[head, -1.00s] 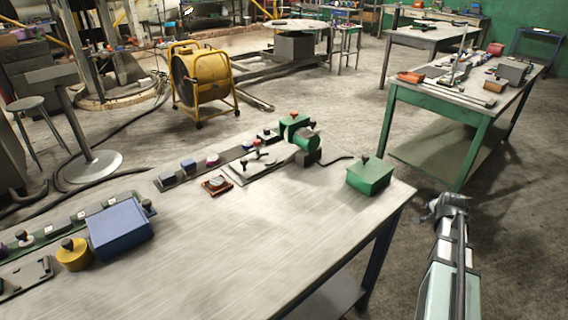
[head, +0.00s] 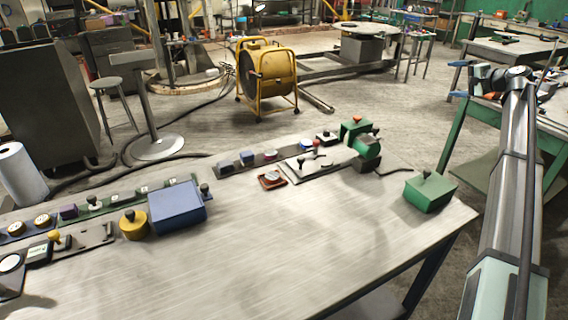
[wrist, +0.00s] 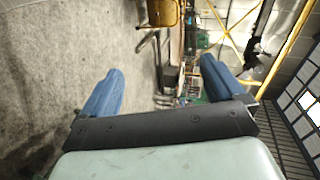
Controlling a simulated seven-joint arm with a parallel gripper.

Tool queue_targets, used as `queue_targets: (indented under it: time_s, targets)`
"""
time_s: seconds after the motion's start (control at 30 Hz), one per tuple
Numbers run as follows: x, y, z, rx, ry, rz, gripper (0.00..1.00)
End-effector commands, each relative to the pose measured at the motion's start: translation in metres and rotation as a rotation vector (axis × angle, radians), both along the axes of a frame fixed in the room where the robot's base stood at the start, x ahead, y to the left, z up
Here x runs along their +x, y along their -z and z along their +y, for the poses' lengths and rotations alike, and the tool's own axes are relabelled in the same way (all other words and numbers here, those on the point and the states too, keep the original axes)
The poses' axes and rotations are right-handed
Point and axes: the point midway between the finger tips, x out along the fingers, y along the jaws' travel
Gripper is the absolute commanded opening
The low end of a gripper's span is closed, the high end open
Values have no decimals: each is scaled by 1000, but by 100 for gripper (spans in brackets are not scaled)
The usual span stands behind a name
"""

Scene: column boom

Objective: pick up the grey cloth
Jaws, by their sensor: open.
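I cannot make out a grey cloth in either view. My gripper (head: 458,79) is raised at the right of the head view, in front of the green-legged table and beyond the near workbench. Its two blue fingers point left in the picture and stand apart. In the wrist view my gripper (wrist: 161,65) is open, with nothing between the fingers. That view is turned on its side and shows concrete floor and distant workshop gear.
The near workbench (head: 290,250) has a wide bare top. On it are a blue box (head: 178,208), a yellow knobbed cylinder (head: 133,226), a green knobbed box (head: 430,192) and a green motor-like unit (head: 362,140). A white roll (head: 22,175) stands at left. A yellow fan (head: 268,75) stands behind.

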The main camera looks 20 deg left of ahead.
Motion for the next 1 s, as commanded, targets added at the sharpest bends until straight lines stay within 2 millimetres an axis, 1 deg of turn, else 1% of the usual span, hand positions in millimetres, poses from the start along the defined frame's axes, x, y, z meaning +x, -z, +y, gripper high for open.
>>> queue_targets:
  time_s: [0.03,0.1,0.17,0.23,0.27,0.3,0.37,0.4,0.47,0.5,0.57,0.6,0.67,0.7,0.77,0.8,0.87,0.9,0.97,1.0]
  targets:
    - [5,-6,18,-8,-28,-9,96]
    - [7,-9,41,-23,-63,-17,96]
    - [8,-10,63,-42,-94,-22,96]
    - [8,-8,89,-67,-127,-24,96]
    - [7,-6,101,-82,-141,-25,96]
    - [6,-3,118,-102,-162,-27,96]
    - [4,3,146,-137,-197,-25,96]
    - [1,9,166,-166,-221,-24,96]
    - [-4,18,198,-212,-259,-23,96]
    - [-8,25,220,-244,-286,-22,96]
    - [-16,35,252,-292,-325,-21,96]
    - [-21,42,273,-326,-352,-21,96]
    - [-30,51,303,-375,-389,-22,96]
    - [-37,58,323,-408,-416,-24,96]
    - [-48,68,352,-459,-455,-26,96]
    - [-55,74,371,-491,-481,-30,96]
    - [-67,83,399,-542,-519,-35,96]
    - [-76,89,417,-576,-545,-39,96]
    - [-89,98,444,-624,-585,-45,96]
    - [-98,104,461,-658,-610,-50,96]
